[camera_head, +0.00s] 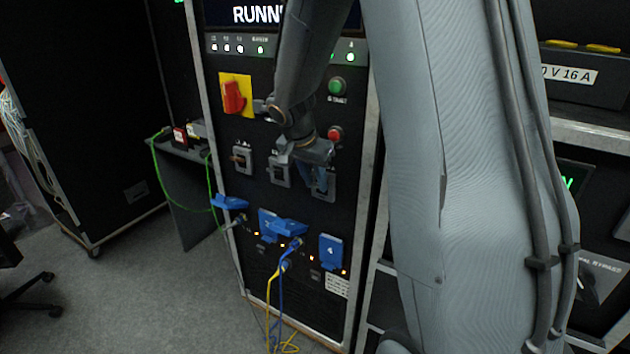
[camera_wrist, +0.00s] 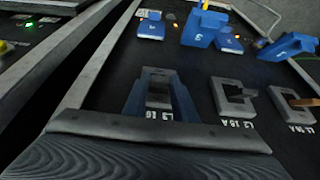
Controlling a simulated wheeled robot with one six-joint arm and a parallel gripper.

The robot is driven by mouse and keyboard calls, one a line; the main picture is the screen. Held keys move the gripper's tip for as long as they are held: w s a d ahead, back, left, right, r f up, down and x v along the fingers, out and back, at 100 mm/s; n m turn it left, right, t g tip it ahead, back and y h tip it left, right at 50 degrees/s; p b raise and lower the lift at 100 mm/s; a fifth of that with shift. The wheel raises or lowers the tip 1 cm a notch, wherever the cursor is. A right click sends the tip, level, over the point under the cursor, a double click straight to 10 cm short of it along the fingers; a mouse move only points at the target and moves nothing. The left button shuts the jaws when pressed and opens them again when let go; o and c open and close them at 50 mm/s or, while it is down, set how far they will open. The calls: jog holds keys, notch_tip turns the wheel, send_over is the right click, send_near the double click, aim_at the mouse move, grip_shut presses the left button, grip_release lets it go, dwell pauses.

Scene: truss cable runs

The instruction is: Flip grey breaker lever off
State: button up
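Three breakers sit in a row on the black panel. The L1 breaker (camera_head: 242,159) has a brown lever and also shows in the wrist view (camera_wrist: 297,103). The L2 breaker (camera_head: 279,171) has a grey-looking lever (camera_wrist: 240,93). The L3 breaker (camera_head: 329,188) is at the right end in the head view. My gripper (camera_head: 319,180) is at L3, its blue fingers apart on either side of the grey L3 part (camera_wrist: 159,88) in the wrist view (camera_wrist: 160,85). Whether they touch it, and how the L3 lever is set, I cannot tell.
A red rotary switch (camera_head: 233,97) on a yellow plate, a green button (camera_head: 337,86) and a red button (camera_head: 335,133) sit above the breakers. Blue covers (camera_head: 331,251) and plugged cables (camera_head: 285,262) are below. Open floor (camera_head: 150,290) lies left.

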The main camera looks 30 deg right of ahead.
jog(key=shift+c, duration=1.4)
